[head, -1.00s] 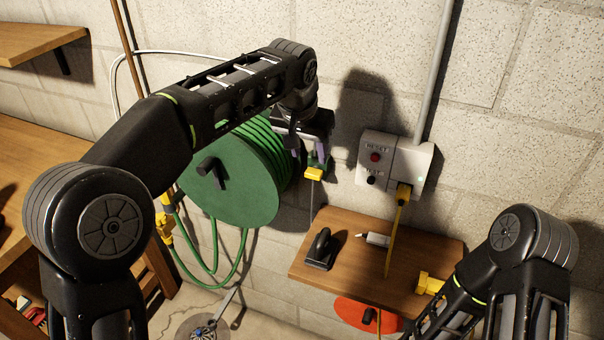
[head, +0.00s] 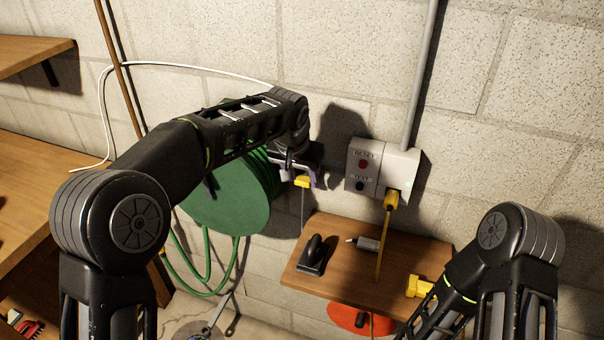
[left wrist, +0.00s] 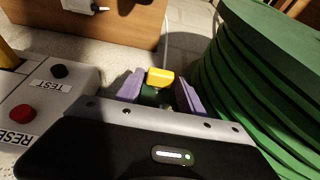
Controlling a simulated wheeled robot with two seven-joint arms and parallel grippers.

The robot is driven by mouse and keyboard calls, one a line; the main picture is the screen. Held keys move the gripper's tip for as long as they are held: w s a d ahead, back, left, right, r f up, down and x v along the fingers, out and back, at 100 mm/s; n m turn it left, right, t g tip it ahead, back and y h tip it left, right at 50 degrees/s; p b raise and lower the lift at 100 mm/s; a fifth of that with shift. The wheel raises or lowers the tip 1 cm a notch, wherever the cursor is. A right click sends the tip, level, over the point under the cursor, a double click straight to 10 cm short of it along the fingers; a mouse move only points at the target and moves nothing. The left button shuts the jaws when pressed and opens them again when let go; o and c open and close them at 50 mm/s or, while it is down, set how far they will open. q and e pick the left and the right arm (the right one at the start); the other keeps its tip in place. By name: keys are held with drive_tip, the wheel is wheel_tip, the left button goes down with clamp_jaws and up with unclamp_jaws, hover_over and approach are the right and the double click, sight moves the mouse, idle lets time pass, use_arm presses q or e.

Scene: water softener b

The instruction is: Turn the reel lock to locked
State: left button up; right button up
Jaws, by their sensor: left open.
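The green hose reel (head: 228,205) hangs on the wall in the head view, partly behind my left arm. A small yellow lever (head: 302,181), which looks like the reel lock, sits at the reel's right side with a thin rod below it. In the left wrist view the yellow lever (left wrist: 160,78) stands on a green part, between and just beyond the purple-padded fingers. My left gripper (left wrist: 160,93) is open, with a finger on each side of the lever; I cannot tell whether they touch it. My right gripper is out of view; only its arm shows at lower right.
A grey outlet box (head: 362,172) with RESET and TEST buttons is on the wall right of my left gripper. A wooden shelf (head: 400,262) below holds a black-handled tool (head: 313,258) and a small tube (head: 366,244). A yellow plug and cord hang from the box.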

use_arm(q)
drive_tip(key=shift+c, duration=0.5)
clamp_jaws()
drive_tip(key=shift+d+y, duration=0.15)
drive_tip(key=shift+y, duration=0.15)
drive_tip(key=shift+s+d+f+m+t+y+b, duration=0.15)
drive_tip(key=shift+d+m+t+y+b, duration=0.2)
drive_tip(key=shift+y+b, duration=0.5)
drive_tip(key=shift+d+f+m+t+y+b, duration=0.15)
drive_tip(key=shift+t+y+b, duration=0.35)
drive_tip(key=shift+y, duration=0.55)
drive_tip(key=shift+d+r+m+t+y+b, duration=0.15)
drive_tip(key=shift+t+y+b, duration=0.25)
drive_tip(key=shift+y, duration=0.6)
drive_tip(key=shift+s+f, duration=0.1)
drive_tip(key=shift+o, duration=0.5)
unclamp_jaws()
